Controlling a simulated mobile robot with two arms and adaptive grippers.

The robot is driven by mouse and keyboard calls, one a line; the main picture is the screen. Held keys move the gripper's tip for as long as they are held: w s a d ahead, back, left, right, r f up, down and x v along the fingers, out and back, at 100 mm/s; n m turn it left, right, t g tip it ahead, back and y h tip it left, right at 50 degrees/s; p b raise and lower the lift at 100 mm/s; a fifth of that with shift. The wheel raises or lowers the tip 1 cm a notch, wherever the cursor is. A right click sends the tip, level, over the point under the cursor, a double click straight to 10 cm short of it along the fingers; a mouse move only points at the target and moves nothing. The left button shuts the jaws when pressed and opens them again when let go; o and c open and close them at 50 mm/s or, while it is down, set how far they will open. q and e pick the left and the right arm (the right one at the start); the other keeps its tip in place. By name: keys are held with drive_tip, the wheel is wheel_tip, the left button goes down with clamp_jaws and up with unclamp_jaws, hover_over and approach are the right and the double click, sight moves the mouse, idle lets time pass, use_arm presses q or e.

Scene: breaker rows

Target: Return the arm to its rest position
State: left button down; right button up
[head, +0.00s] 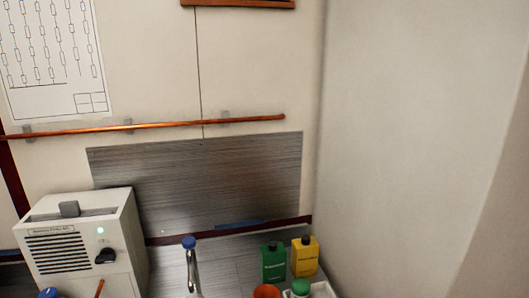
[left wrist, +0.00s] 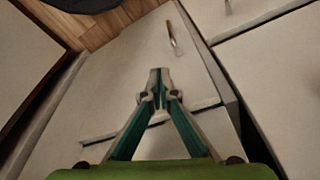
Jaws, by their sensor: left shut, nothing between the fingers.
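My left gripper (left wrist: 159,76) shows in the left wrist view, with its green and grey fingers brought together at the tips and nothing between them. It is in front of a pale panel (left wrist: 120,75) that has a slim metal handle (left wrist: 172,36) beyond the fingertips. I cannot tell how far the fingertips are from the panel. Neither gripper shows in the head view, and my right gripper is in no view.
The head view shows a grey vented box (head: 75,245) with a black knob, a blue-capped item (head: 190,262), a green bottle (head: 273,263), a yellow bottle (head: 305,257) and an orange container (head: 267,292). A copper pipe (head: 170,124) runs along the wall. Wooden floor (left wrist: 100,28) shows in the wrist view.

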use_arm(q)
drive_tip(key=s+a+f+b, duration=0.1)
drive_tip(key=s+f+b, duration=0.1)
drive_tip(key=s+f, duration=0.4)
drive_tip(key=s+a+f+g+b, duration=0.1)
drive_tip(key=s+f, duration=0.5)
drive_tip(key=f, duration=0.7)
drive_tip(key=s+a+f+b, duration=0.1)
drive_tip(key=s+f+b, duration=0.1)
drive_tip(key=s+f, duration=0.5)
wheel_tip(320, 180, down, 2)
drive_tip(key=shift+a+f+g+b, duration=0.15)
drive_tip(key=shift+g+b, duration=0.15)
drive_tip(key=shift+b, duration=0.1)
idle(0.8)
